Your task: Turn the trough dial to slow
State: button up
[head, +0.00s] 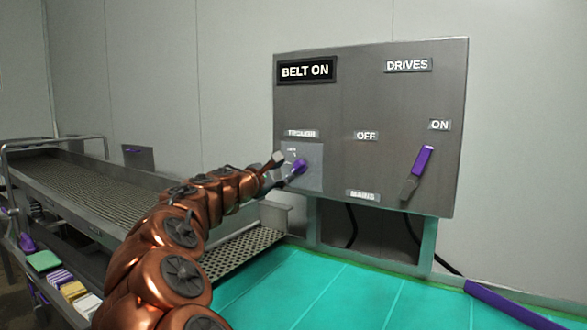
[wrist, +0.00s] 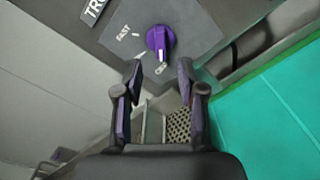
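The trough dial is a purple knob (wrist: 160,41) on a grey plate (head: 315,172) below the label that begins "TRO" (wrist: 94,8). In the wrist view its white pointer line points down the picture, toward a small mark that looks like "OFF" (wrist: 161,69). "FAST" (wrist: 123,33) is printed to the left of the knob, with white ticks between. I cannot read a "slow" label. My gripper (wrist: 157,72) is open and empty, its two fingers just short of the knob. In the head view my gripper (head: 285,168) is close beside the plate, hiding part of it.
The grey control panel (head: 385,100) also carries a "BELT ON" sign (head: 306,70) and a purple-handled mains lever (head: 418,172) near "ON". A mesh conveyor (head: 90,185) runs at left. A perforated tray (head: 245,252) and a teal surface (head: 330,290) lie below the panel.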

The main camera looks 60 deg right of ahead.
aim_at(295, 168)
jog(key=shift+w+d+p, duration=0.1)
jog(key=shift+d+p, duration=0.6)
jog(key=shift+d, duration=2.35)
grip_shut()
